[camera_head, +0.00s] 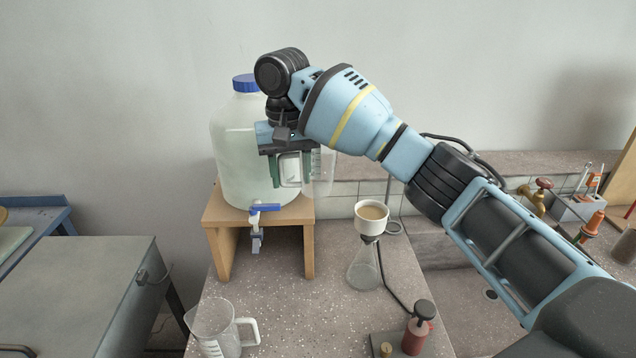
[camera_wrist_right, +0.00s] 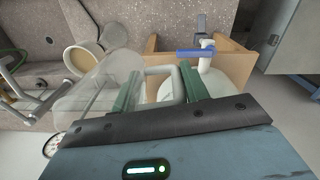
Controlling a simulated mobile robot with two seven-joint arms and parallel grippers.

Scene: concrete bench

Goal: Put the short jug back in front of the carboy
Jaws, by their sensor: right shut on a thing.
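The carboy (camera_head: 236,160), a large cloudy bottle with a blue cap, stands on a wooden stand and has a blue-handled tap (camera_head: 264,208) low on its front. My right gripper (camera_head: 290,170) is shut on the handle of the short jug (camera_head: 321,172), a clear graduated vessel. The jug is in the air by the carboy's right side, partly hidden by the gripper. In the right wrist view the green fingers (camera_wrist_right: 158,90) are at the pale handle, with the clear jug body (camera_wrist_right: 98,88) to the left. My left gripper is not in view.
Another clear jug (camera_head: 213,328) stands at the bench's front left. The wooden stand (camera_head: 224,232) bears the carboy. A flask (camera_head: 363,268) under a cream cup (camera_head: 371,215) and a red bottle (camera_head: 415,335) stand to the right. The speckled bench (camera_head: 290,320) is clear before the stand.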

